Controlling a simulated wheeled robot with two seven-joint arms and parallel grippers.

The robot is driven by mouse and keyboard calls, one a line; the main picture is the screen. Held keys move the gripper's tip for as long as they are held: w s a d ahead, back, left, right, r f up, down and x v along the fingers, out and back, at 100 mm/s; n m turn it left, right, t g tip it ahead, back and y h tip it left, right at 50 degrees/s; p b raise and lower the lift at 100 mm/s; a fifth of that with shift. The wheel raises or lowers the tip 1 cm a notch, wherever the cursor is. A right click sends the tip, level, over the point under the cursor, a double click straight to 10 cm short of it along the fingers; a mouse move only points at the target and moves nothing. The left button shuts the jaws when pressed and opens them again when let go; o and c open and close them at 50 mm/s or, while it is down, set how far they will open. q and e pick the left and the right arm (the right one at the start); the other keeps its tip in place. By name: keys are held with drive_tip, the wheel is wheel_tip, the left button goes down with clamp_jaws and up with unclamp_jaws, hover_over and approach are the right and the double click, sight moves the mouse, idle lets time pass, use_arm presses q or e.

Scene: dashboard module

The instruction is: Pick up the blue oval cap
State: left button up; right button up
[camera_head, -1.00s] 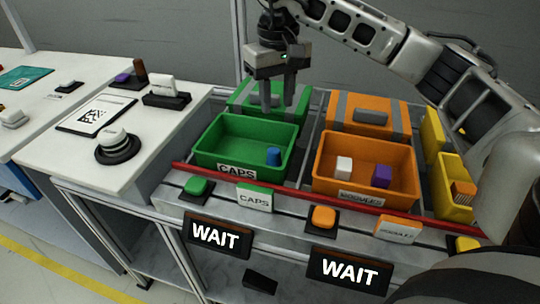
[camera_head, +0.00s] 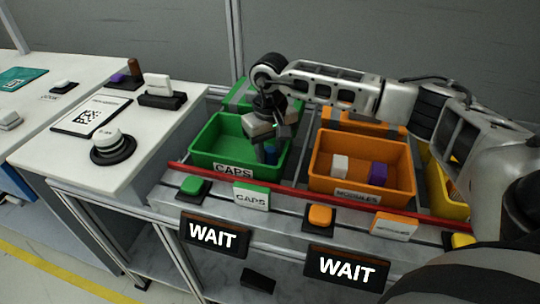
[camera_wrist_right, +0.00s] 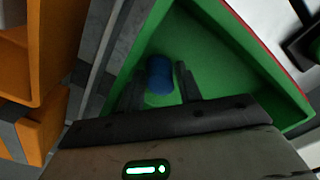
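The blue oval cap (camera_head: 270,156) stands in the green bin labelled CAPS (camera_head: 213,150), near its right side, partly hidden by my right gripper (camera_head: 265,157) in the head view. In the right wrist view the cap (camera_wrist_right: 160,74) lies between the two dark fingertips of the right gripper (camera_wrist_right: 161,86). The fingers are apart, with narrow gaps beside the cap. I cannot tell how far they reach down around it. My left gripper is not in view.
To the right, an orange bin (camera_head: 335,183) holds a white block (camera_head: 341,166) and a purple block (camera_head: 377,171). A yellow bin (camera_head: 440,190) stands beyond it, partly behind my right arm. A red rail (camera_head: 300,192) runs along the front.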

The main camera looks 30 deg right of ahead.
drive_tip(key=shift+f, duration=0.35)
drive_tip(key=c, duration=0.6)
drive_tip(key=shift+r, duration=0.1)
